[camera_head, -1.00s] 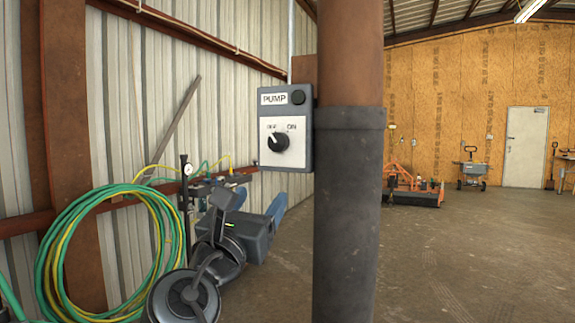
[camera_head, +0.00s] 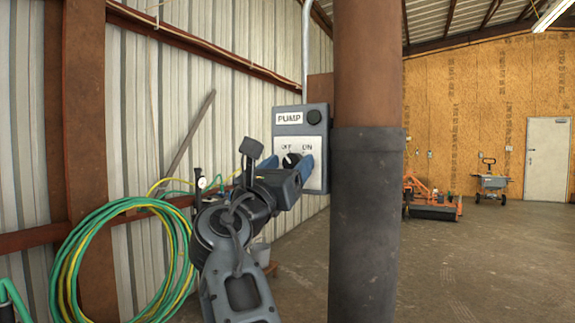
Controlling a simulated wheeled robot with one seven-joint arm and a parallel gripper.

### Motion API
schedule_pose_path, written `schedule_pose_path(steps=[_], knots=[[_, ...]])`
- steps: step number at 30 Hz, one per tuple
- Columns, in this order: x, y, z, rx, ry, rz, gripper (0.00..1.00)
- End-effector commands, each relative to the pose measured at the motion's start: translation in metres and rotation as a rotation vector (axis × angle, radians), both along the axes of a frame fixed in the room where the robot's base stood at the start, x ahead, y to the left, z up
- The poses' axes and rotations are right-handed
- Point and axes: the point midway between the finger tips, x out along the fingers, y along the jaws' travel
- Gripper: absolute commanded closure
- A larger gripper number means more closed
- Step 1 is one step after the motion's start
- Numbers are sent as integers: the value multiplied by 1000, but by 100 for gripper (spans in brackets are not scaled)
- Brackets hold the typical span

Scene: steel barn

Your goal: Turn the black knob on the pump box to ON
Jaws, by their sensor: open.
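The grey pump box (camera_head: 322,150) is fixed at the left side of the post, with a "PUMP" label at its top. Its white plate reads OFF at left and ON at right. The black knob (camera_head: 291,159) sits below these words, and its white mark appears to point up-left toward OFF. My gripper (camera_head: 287,165) is open, with one blue finger on the left of the knob and one on the right. I cannot tell whether the fingers touch it. The gripper body hides the lower left of the plate.
A thick post (camera_head: 367,220) with a dark sleeve stands close to the right of the box. A green and yellow hose coil (camera_head: 85,262) hangs on the left wall. An orange machine (camera_head: 425,195) and a cart (camera_head: 491,184) stand far right, across open floor.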

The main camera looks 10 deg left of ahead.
Motion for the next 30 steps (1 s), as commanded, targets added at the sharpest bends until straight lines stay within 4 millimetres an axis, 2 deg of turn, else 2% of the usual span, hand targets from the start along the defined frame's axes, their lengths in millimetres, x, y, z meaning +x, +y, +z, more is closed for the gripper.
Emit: schedule_pose_path(steps=[6, 24, 30], knots=[[0, 0, 0, 0, 0, 0, 33], [0, 0, 0, 0, 0, 0, 89], [0, 0, -1, 13, -5, 0, 89]])
